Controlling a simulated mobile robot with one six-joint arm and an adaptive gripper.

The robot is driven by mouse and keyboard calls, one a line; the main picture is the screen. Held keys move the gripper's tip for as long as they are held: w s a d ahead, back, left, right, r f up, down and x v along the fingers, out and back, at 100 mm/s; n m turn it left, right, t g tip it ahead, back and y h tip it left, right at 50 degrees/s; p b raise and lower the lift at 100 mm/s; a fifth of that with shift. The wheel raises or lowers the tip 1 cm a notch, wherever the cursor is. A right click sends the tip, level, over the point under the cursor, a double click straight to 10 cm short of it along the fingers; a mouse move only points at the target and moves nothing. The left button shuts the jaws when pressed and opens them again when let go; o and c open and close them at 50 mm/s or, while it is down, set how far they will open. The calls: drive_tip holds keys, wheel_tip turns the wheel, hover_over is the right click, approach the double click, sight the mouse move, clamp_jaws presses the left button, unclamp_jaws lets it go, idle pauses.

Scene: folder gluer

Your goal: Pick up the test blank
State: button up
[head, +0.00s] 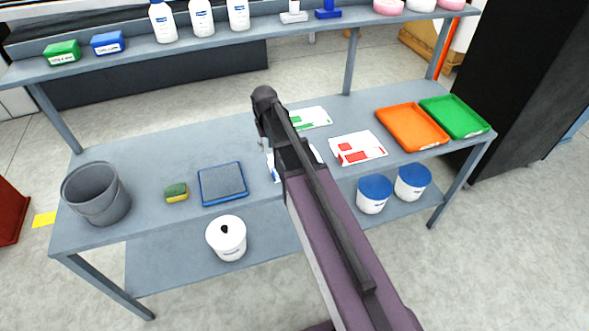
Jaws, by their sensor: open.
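Flat printed blanks lie on the grey table: a white one with green print (312,117), a white one with red print (358,149), and one with blue print (272,168) that is mostly hidden behind my arm. I cannot tell which is the test blank. My arm reaches across from the bottom right. My gripper (262,126) is at its far end, over the middle of the table, open and largely hidden by the arm. No blank is seen in it. Its height above the table is unclear.
An orange tray (412,127) and a green tray (455,117) stand at the right. A grey bucket (97,196), a sponge (176,192) and a blue-edged pad (222,184) are at the left. A shelf (290,27) with bottles runs above the back edge.

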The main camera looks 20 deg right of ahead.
drive_tip(key=shift+f+b, duration=3.2)
drive_tip(key=shift+f, duration=0.3)
drive_tip(key=f+b, duration=0.3)
drive_tip(key=shift+s+d+f, duration=0.15)
drive_tip(key=shift+s+d, duration=0.05)
drive_tip(key=shift+s, duration=0.05)
drive_tip(key=shift+f+b, duration=0.95)
drive_tip(key=shift+b, duration=0.15)
clamp_jaws()
